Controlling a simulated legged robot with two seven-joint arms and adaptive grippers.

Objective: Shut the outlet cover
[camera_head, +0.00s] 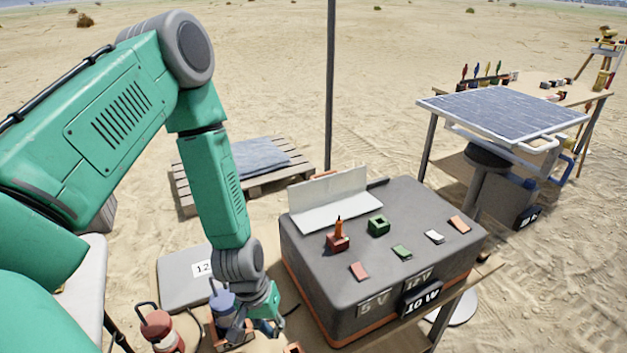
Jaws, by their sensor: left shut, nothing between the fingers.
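A dark grey power box (313,253) with an orange lower band stands on a table. At the back left of its top is a white hinged-looking panel (330,187), with one leaf upright and one lying flat; this looks like the outlet cover, standing open. The front carries "5 V", "12 V" and a black "10 W" block (420,299). My left gripper (268,322) hangs down to the left of the box, low and apart from the white panel. It is shut and empty, its tips partly hidden. My right gripper is out of view.
A red block with an orange peg (338,238), a green block (378,225) and several small coloured tiles lie on the box top. A blue-grey knobbed piece (222,300) and a red one (160,328) stand near my gripper. A dark pole (330,90) rises behind; a solar panel (505,118) stands right.

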